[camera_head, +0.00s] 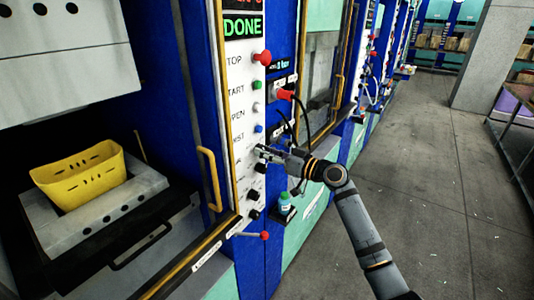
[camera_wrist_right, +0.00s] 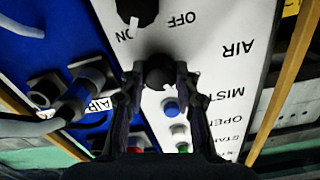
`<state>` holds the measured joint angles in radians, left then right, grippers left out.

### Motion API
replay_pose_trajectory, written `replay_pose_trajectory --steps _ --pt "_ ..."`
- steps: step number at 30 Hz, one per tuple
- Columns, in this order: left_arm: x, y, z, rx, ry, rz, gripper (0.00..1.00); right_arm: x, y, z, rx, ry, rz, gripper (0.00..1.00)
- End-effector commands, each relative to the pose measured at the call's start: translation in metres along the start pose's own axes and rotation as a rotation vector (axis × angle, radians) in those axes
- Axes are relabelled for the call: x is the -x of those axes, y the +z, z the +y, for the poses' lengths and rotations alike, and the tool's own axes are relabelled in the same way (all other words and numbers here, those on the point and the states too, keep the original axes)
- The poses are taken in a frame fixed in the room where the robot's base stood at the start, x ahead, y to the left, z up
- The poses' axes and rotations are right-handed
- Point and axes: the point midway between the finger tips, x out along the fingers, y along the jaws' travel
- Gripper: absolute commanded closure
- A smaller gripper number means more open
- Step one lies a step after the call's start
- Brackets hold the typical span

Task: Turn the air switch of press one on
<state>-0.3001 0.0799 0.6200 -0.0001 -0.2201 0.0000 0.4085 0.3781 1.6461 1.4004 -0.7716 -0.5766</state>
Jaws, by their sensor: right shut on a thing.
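Press one's white control panel (camera_head: 240,120) stands left of centre in the head view. My right gripper (camera_head: 262,153) reaches its lower half from the right. In the right wrist view the panel is upside down, and my right gripper (camera_wrist_right: 160,78) is shut on a round black knob (camera_wrist_right: 158,71), the air switch, in line with the AIR label (camera_wrist_right: 238,47). A small white mark shows at its edge; I cannot tell its setting surely. Another black knob (camera_wrist_right: 138,10) with a white pointer sits beyond it, near ON and OFF lettering. My left gripper is out of view.
A red-tipped lever (camera_head: 264,236) sticks out below. Cables and connectors (camera_wrist_right: 88,78) crowd the adjacent blue panel. A yellow basket (camera_head: 78,178) sits inside the press.

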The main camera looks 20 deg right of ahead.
Motion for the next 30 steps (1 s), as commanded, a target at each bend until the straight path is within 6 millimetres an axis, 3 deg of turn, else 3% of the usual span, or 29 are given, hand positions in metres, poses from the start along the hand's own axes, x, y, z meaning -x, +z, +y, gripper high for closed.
replay_pose_trajectory --steps 11,30 --pt "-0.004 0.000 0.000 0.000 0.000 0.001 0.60 0.000 0.000 0.000 -0.194 0.000 0.001 1.00" --pt "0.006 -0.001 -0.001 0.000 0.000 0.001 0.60 0.000 -0.002 -0.001 -0.779 0.001 0.000 1.00"
